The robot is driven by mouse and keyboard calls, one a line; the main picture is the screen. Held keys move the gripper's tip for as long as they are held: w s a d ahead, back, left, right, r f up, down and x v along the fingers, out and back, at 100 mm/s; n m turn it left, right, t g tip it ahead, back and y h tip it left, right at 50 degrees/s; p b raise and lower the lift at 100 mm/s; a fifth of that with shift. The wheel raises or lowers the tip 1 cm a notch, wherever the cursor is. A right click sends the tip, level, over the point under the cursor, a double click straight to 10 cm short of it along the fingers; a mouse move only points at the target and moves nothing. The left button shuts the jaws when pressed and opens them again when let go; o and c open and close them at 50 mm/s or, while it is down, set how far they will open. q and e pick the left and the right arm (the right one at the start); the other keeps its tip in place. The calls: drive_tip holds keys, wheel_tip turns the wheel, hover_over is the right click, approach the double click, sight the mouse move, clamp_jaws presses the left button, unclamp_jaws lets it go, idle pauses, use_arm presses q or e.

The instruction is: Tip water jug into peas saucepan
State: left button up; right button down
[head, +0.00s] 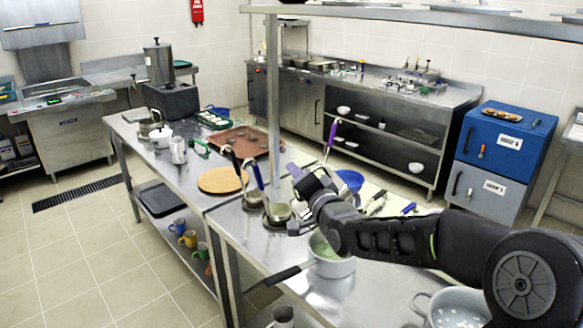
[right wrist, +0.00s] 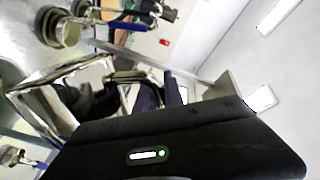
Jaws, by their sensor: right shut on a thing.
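The peas saucepan (head: 333,266) stands on the near steel counter with green contents showing and a dark handle pointing left. My right gripper (head: 308,192) is over the saucepan's far left side, shut on a shiny metal vessel, which looks like the water jug (head: 298,228). Only a small part of the jug shows in the head view, as my gripper hides the rest. In the right wrist view the jug (right wrist: 62,76) looks tilted. I cannot tell whether water is flowing. My left gripper is not in view.
Small steel pots with upright ladles (head: 278,212) stand just behind the gripper. A larger pot (head: 458,312) with white pieces is at the near right. A metal vessel (head: 283,317) is at the bottom edge. A round wooden board (head: 222,180) lies further left.

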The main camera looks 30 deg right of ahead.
sight(316, 168)
drive_tip(key=shift+d+r+m+p, duration=0.65)
drive_tip(key=shift+m+p, duration=0.25)
drive_tip(key=shift+p, duration=0.35)
drive_tip(key=shift+d+f+m, duration=0.3)
drive_tip(key=shift+d, duration=0.15)
drive_tip(key=shift+s+d+f+m, duration=0.1)
drive_tip(key=shift+d+m, duration=0.25)
drive_tip(key=shift+m, duration=0.05)
drive_tip(key=shift+d+m+p, duration=0.6)
drive_tip(key=shift+d+m, duration=0.3)
drive_tip(key=shift+d, duration=0.2)
drive_tip(key=shift+d+r+m+p, duration=0.2)
drive_tip(key=shift+d+m+p, duration=0.7)
drive_tip(key=shift+d+p, duration=0.2)
drive_tip(key=d+m+p, duration=0.1)
drive_tip(key=p, duration=0.1)
drive_tip(key=d+r+m+p, duration=0.1)
drive_tip(key=d+p, duration=0.1)
drive_tip(key=shift+s+d, duration=0.2)
drive_tip(key=shift+d+f+m, duration=0.1)
drive_tip(key=shift+d+m, duration=0.25)
drive_tip(key=shift+m, duration=0.15)
drive_tip(key=shift+s+d+m, duration=0.1)
drive_tip(key=shift+d+m, duration=1)
drive_tip(key=shift+d, duration=0.45)
